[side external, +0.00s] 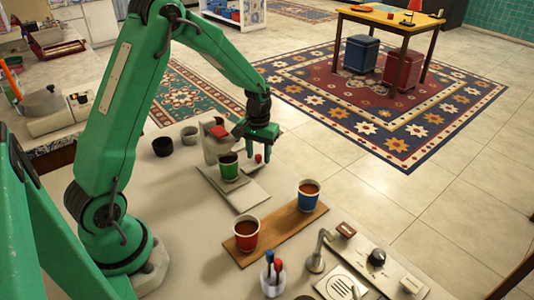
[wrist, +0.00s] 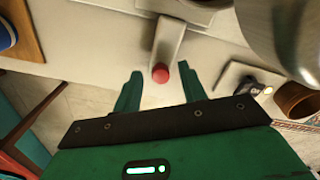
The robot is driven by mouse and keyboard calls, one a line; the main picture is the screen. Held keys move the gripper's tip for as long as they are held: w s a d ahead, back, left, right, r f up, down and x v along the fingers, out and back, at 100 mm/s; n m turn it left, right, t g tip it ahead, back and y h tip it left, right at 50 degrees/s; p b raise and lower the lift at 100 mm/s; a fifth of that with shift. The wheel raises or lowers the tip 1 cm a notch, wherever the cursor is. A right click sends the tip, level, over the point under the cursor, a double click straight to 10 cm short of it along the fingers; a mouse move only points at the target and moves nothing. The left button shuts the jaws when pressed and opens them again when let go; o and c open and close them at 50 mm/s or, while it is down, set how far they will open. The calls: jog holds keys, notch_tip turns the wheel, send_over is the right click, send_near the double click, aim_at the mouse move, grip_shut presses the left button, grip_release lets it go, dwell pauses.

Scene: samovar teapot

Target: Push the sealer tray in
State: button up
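The sealer (side external: 211,150) is a grey machine on the counter with a red part on top. Its pale flat tray (side external: 246,200) sticks out toward the front, and a green cup (side external: 229,166) of brown drink stands upright over it. A red knob (side external: 258,158) shows at the sealer's right side. In the wrist view the knob (wrist: 160,73) sits on the end of a grey bar (wrist: 168,42). My gripper (side external: 257,161) is low beside the sealer. In the wrist view my gripper (wrist: 160,82) is open, with the knob between its fingers and gaps on both sides.
A wooden board (side external: 275,233) in front holds a red cup (side external: 246,234) and a blue cup (side external: 308,194). Dark bowls (side external: 163,146) stand behind the sealer. A pen holder (side external: 272,282) and a metal spout (side external: 317,257) are at the front. The counter's edge is close to my gripper.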

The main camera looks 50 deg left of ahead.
jog(key=shift+r, duration=3.9)
jog(key=shift+f+n, duration=0.25)
jog(key=shift+n, duration=1.55)
jog(key=shift+f, duration=3.9)
